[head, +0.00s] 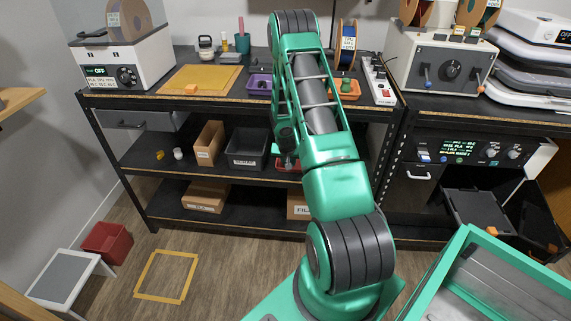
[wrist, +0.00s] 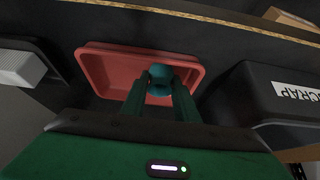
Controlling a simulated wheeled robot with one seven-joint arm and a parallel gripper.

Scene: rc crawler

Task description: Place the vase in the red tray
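The teal vase (wrist: 160,78) is small and rounded, with a dark opening, and sits between the fingertips of my gripper (wrist: 160,92) in the wrist view. The two green fingers touch its sides, so the gripper looks shut on it. The red tray (wrist: 108,72) lies behind and around the vase in that view, shallow with a raised rim; I see nothing else in it. The vase appears over the tray; its height above the floor of the tray is unclear. In the head view, the red tray (head: 280,164) shows on the middle shelf, mostly hidden by my arm.
A dark bin labelled SCRAP (wrist: 270,95) stands close beside the tray. A dark tray holding a white block (wrist: 20,68) is on the other side. The bench's wooden edge (wrist: 215,18) shows above. A red bin (head: 107,243) stands by a white stool at far left.

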